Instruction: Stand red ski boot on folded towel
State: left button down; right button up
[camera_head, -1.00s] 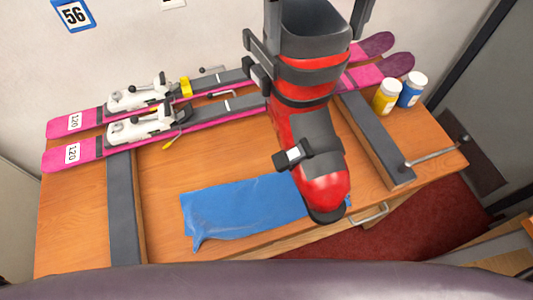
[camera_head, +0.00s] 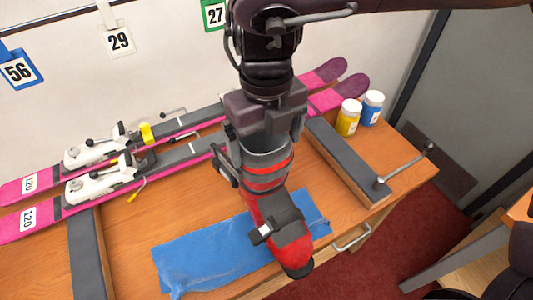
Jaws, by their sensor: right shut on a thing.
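The red ski boot (camera_head: 277,222), with black and grey parts, hangs upright below my right gripper (camera_head: 266,135), its toe toward the front edge of the bench. The right gripper comes down from the top and is shut on the upper cuff of the boot. The folded blue towel (camera_head: 205,257) lies flat on the wooden bench, and the boot covers part of it in the picture. The boot's sole is hidden, so I cannot tell whether it touches the towel. My left gripper is not in view.
Two pink skis (camera_head: 60,208) with white bindings lie along the back of the bench (camera_head: 125,240). A yellow jar (camera_head: 348,119) and a blue jar (camera_head: 371,108) stand at the right. A grey-topped bar with a crank handle (camera_head: 405,164) lies right of the boot.

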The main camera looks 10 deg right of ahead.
notch_tip(320, 180, down, 4)
jog(key=shift+f, duration=0.1)
dwell(0.4)
jog(key=shift+f, duration=0.5)
jog(key=shift+s, duration=0.1)
jog(key=o, duration=1.7)
jog(key=shift+f, duration=0.1)
jog(key=shift+o, duration=0.2)
